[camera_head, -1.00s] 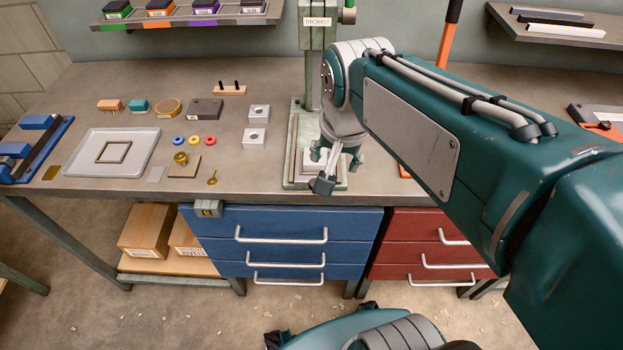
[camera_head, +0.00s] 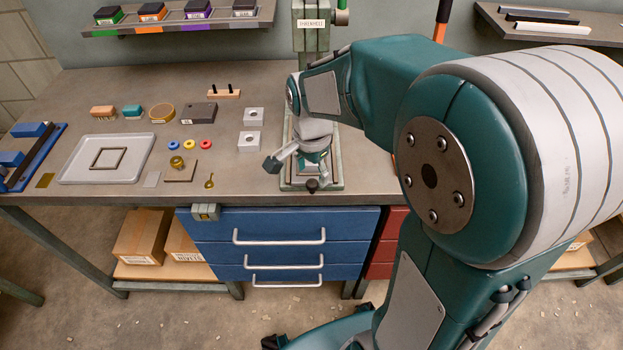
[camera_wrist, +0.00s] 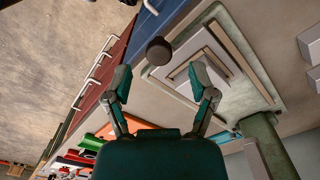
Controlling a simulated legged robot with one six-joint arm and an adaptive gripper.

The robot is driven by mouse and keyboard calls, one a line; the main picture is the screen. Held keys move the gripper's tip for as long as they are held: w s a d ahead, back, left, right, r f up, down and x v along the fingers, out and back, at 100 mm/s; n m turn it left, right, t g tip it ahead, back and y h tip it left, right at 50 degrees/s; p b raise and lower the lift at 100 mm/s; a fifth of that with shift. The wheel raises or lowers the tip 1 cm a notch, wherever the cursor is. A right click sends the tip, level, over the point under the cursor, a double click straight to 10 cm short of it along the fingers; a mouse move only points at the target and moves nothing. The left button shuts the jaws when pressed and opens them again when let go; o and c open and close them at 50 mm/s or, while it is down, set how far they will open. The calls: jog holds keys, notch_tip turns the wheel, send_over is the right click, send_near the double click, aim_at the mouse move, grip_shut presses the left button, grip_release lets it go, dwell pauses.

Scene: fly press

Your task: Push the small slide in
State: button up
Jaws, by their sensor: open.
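The fly press (camera_head: 313,40) stands at the back of the bench, with its green base (camera_head: 334,183) at the front. A round dark knob (camera_head: 312,186) shows at the base's front edge. In the wrist view the knob (camera_wrist: 159,50) stands out beside the stepped plates of the small slide (camera_wrist: 200,62), which lie on the press base (camera_wrist: 262,85). My gripper (camera_head: 312,160) is over the press base, just behind the knob in the head view. In the wrist view my gripper (camera_wrist: 161,75) is open and empty, its fingers spread either side of the knob's line. I cannot tell any contact.
A brass pin (camera_head: 209,181), coloured rings (camera_head: 190,144) and a grey tray (camera_head: 72,172) lie farther left. Blue drawers (camera_head: 285,223) are under the bench's front edge.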

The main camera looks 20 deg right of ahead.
aim_at(312, 182)
jog(key=shift+f, duration=1.55)
